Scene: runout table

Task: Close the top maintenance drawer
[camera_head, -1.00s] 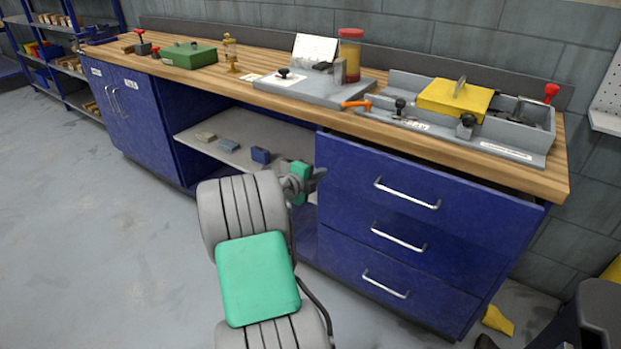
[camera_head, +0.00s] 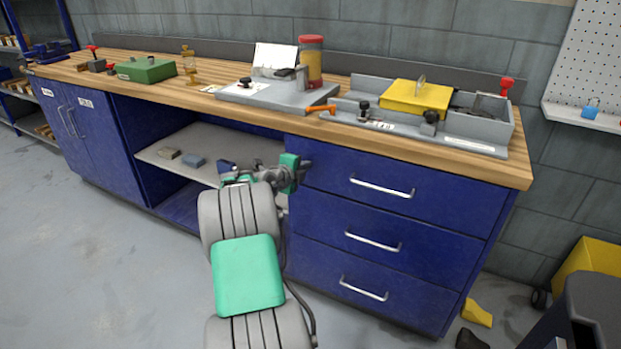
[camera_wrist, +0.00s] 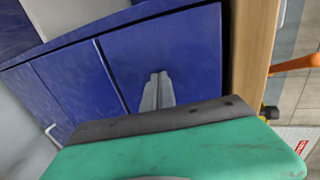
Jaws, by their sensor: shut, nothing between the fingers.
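The top maintenance drawer (camera_head: 400,178) is the uppermost blue drawer front under the right part of the workbench, with a silver bar handle (camera_head: 382,188). It looks close to flush with the drawers below; a thin dark gap shows under the worktop. In the wrist view its blue front (camera_wrist: 190,60) fills the middle, with a dark gap beside the wood edge. My gripper (camera_head: 306,165) is shut and empty at the left end of this front, left of the handle. Its closed fingers (camera_wrist: 158,88) point at the blue face; I cannot tell whether they touch.
Two more drawers (camera_head: 370,245) sit below. An open shelf bay (camera_head: 190,160) with small blocks lies left of my gripper. The wooden worktop (camera_head: 210,98) carries fixtures, including a grey tray with a yellow block (camera_head: 415,97). A dark bin (camera_head: 590,310) stands at right; floor at left is clear.

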